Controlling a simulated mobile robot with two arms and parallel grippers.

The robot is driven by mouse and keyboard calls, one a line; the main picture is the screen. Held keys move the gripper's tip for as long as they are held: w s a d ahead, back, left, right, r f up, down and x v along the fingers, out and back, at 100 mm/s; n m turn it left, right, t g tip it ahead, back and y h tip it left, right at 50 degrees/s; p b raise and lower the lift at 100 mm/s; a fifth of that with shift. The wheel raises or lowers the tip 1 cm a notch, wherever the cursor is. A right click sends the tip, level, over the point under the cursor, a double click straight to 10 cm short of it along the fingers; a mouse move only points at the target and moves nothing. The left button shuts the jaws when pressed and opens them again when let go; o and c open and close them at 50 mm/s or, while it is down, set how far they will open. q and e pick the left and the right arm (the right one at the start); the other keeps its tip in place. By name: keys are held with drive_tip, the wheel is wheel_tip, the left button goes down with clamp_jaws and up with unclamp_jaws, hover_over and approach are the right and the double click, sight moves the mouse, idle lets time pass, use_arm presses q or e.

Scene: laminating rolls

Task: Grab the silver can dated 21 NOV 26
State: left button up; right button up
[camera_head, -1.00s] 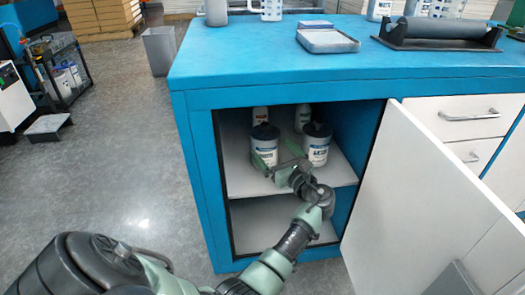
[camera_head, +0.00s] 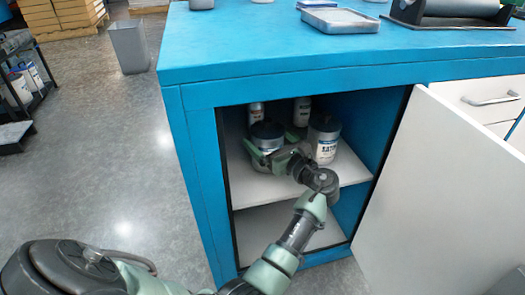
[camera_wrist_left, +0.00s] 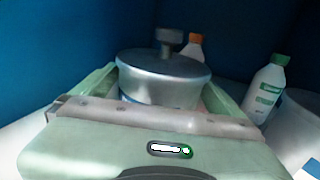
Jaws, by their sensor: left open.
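A silver can (camera_head: 268,143) with a dark-looking top stands at the left on the upper shelf of the open cabinet. In the left wrist view the can (camera_wrist_left: 160,75) shows a silver lid with a knob. My left gripper (camera_head: 272,156) is open at the can. In the wrist view its green fingers (camera_wrist_left: 155,95) lie on either side of the can, with a gap visible at the right. A second can (camera_head: 324,140) with a white label stands to the right. No date is legible on either can. My right gripper is not in view.
Two bottles (camera_head: 301,112) stand behind the cans, one orange-capped (camera_wrist_left: 193,46) and one green-capped (camera_wrist_left: 266,86). The cabinet wall (camera_head: 205,170) is close on the left. The white door (camera_head: 440,180) stands open at the right. The lower shelf (camera_head: 270,235) looks clear.

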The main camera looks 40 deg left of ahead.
use_arm(q)
drive_tip(key=c, duration=1.8)
drive_tip(key=shift+r, duration=0.1)
drive_tip(key=c, duration=0.3)
